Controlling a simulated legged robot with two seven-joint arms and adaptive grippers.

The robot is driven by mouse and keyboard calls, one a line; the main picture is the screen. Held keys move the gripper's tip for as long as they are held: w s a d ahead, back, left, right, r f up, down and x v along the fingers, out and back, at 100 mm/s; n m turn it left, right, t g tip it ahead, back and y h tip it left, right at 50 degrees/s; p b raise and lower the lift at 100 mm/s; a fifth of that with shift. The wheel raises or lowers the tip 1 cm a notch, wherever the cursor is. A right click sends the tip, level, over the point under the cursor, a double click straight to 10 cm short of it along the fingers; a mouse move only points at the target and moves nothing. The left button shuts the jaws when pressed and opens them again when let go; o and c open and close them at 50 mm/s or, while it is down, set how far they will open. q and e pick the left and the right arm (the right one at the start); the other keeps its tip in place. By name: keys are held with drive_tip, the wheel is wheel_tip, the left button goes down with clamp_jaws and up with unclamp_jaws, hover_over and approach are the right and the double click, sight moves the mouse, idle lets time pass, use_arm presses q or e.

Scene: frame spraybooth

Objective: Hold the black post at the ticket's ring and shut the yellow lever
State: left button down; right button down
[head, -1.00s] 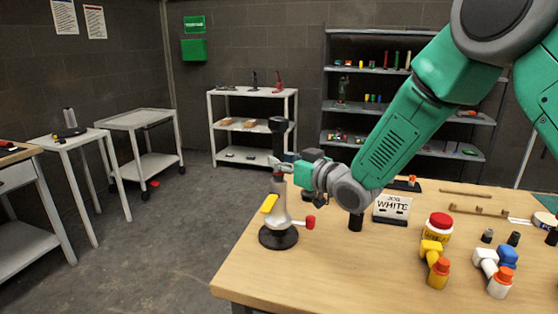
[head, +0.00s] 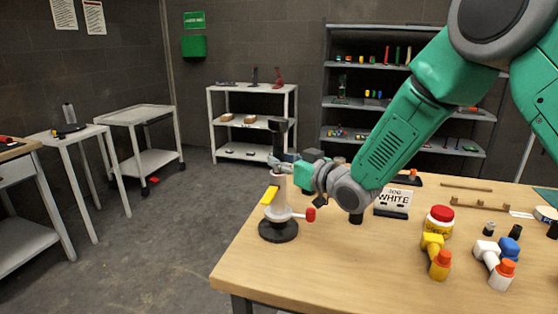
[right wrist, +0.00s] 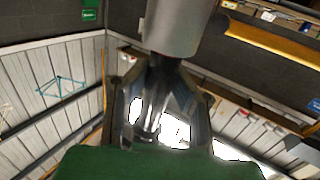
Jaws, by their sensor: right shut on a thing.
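In the right wrist view the fingers (right wrist: 160,112) close around a shiny dark shaft. The ticket reading JOB WHITE (head: 393,200) stands to the right; its ring mark is too small to read.
A red knob (head: 310,214) sticks out right of the column. A yellow jar with a red lid (head: 439,220), a yellow fitting (head: 435,254) and a white fitting (head: 489,260) stand farther right. The wooden table (head: 345,265) is clear in front.

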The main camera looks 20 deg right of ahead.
drive_tip(key=shift+f, duration=0.45)
drive_tip(key=c, duration=1.3)
unclamp_jaws()
drive_tip(key=shift+s, duration=0.1)
drive_tip(key=shift+d, duration=0.1)
drive_tip(key=v, duration=1.2)
drive_tip(key=shift+f, duration=0.1)
